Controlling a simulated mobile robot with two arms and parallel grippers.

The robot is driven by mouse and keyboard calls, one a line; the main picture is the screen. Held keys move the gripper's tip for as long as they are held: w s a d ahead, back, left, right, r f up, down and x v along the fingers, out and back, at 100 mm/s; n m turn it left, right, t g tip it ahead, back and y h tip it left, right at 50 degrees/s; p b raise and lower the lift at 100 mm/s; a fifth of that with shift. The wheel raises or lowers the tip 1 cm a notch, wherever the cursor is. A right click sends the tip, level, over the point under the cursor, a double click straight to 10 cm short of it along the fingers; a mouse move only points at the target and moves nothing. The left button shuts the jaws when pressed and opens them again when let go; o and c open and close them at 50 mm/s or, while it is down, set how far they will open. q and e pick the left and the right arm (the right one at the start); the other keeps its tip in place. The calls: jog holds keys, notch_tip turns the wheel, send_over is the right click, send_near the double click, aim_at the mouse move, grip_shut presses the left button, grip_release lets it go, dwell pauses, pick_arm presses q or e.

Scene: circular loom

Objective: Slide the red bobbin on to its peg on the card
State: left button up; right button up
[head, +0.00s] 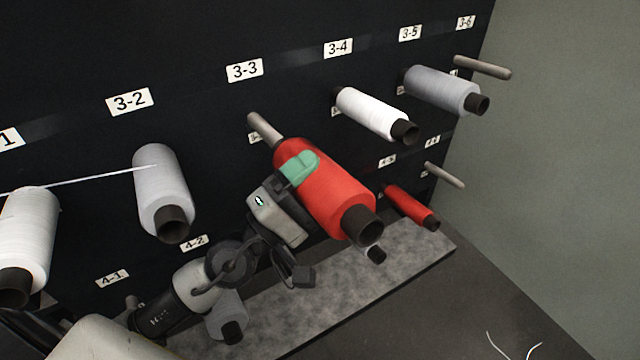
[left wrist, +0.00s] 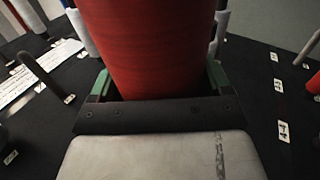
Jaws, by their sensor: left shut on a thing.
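The large red bobbin (head: 335,195) is in my left gripper (head: 300,168), whose green-padded fingers are shut around its side. It is tilted, with its dark hollow end toward the camera and low right. In the left wrist view the red bobbin (left wrist: 150,45) stands between the green fingers. A bare grey peg (head: 262,126) sticks out of the dark card (head: 215,110) below label 3-3. The bobbin's far end overlaps this peg's tip in the head view; I cannot tell whether the peg enters it. My right gripper is not in view.
A white bobbin (head: 372,114) and a grey bobbin (head: 437,90) sit on pegs to the right. A smaller red bobbin (head: 408,206) is below right. A grey bobbin (head: 160,182) is at left, with a thread across it. Bare pegs (head: 483,67) show at right.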

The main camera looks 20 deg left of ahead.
pick_arm(q)
jog(key=shift+w+a, duration=0.1)
jog(key=shift+w+a+f+b, duration=0.1)
jog(key=shift+w+a+b, duration=0.6)
jog(key=shift+a+b, duration=0.2)
